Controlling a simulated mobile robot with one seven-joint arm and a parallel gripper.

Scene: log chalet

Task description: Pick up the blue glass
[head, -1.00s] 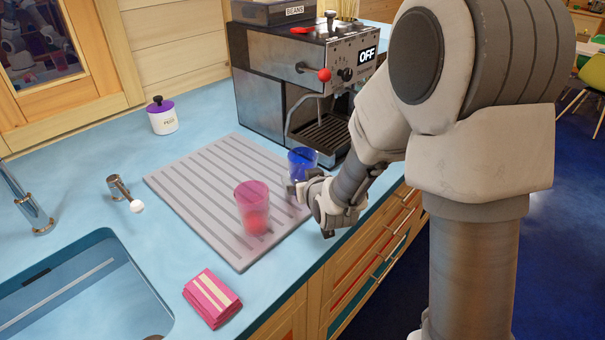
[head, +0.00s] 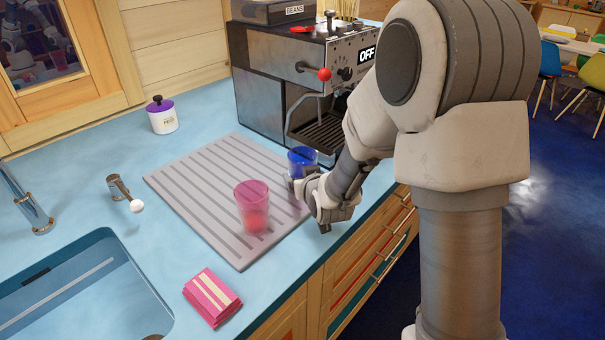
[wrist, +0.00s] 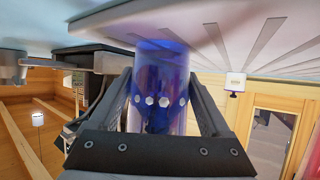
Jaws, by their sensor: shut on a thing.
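The blue glass (head: 301,160) stands at the right edge of the grey ribbed drying mat (head: 190,195), in front of the coffee machine. My gripper (head: 303,187) is at the glass from its near right side and is shut on it. In the wrist view the blue glass (wrist: 161,75) sits between the two fingers (wrist: 161,100), one on each side. That view appears upside down, with the mat at the top, and the glass looks to be at or very near the mat. In the head view my gripper hides the lower part of the glass.
A pink glass (head: 252,207) stands on the mat, left of and nearer than the blue one. The coffee machine (head: 275,90) stands close behind. A pink cloth stack (head: 212,297), a sink (head: 90,290) and a white jar (head: 162,117) are on the blue counter.

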